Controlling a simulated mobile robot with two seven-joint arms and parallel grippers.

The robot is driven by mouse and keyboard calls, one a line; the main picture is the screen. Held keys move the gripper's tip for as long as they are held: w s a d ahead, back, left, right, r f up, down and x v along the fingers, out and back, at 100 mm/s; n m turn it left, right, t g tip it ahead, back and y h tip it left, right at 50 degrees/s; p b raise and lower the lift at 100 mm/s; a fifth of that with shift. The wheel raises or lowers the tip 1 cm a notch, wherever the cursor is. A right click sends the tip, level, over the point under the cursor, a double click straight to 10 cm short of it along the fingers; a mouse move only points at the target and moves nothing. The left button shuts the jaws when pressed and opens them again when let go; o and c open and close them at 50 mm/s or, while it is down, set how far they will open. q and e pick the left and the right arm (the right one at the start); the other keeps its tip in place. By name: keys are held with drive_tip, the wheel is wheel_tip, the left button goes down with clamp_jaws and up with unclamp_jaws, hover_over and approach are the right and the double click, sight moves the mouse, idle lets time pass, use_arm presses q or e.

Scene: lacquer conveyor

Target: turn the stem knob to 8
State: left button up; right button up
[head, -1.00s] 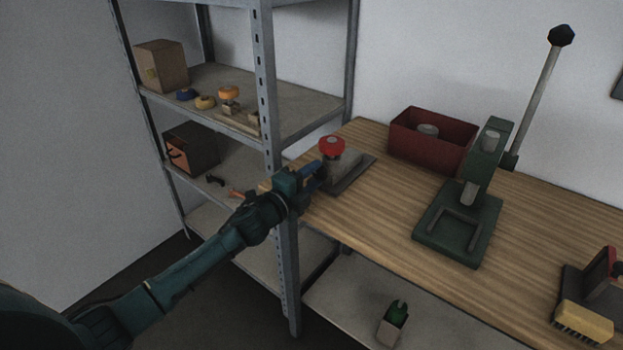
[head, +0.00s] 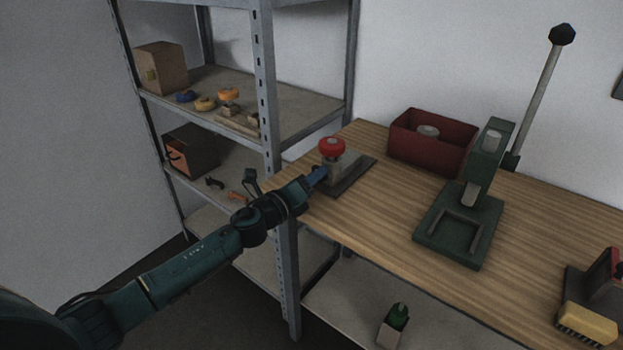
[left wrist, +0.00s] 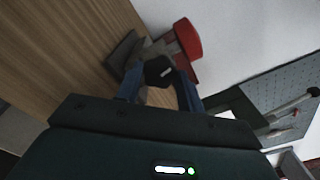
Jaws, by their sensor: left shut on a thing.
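A grey valve-like block (head: 343,162) with a red round cap (head: 331,147) stands on a dark base plate (head: 357,178) at the left end of the bench. In the left wrist view, a black knob (left wrist: 158,70) with a white mark sticks out of its side, below the red cap (left wrist: 187,39). My left gripper (head: 320,174) reaches it from the left, and its blue fingers are shut on the black knob, one on each side. The numbers of any scale are not readable. My right gripper is not in view.
A green press (head: 460,225) with a long lever stands mid-bench, with a red bin (head: 433,143) behind it. A yellow brush (head: 587,324) lies at the right. A metal shelf post (head: 268,100) rises close to my left arm. The bench front between block and press is clear.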

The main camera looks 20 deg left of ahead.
use_arm(q)
drive_tip(key=shift+m, duration=0.3)
drive_tip(key=o, duration=1)
drive_tip(key=b+v, duration=0.1)
drive_tip(key=v, duration=1.2)
drive_tip(key=shift+s+r+b, duration=0.1)
drive_tip(key=shift+b, duration=0.25)
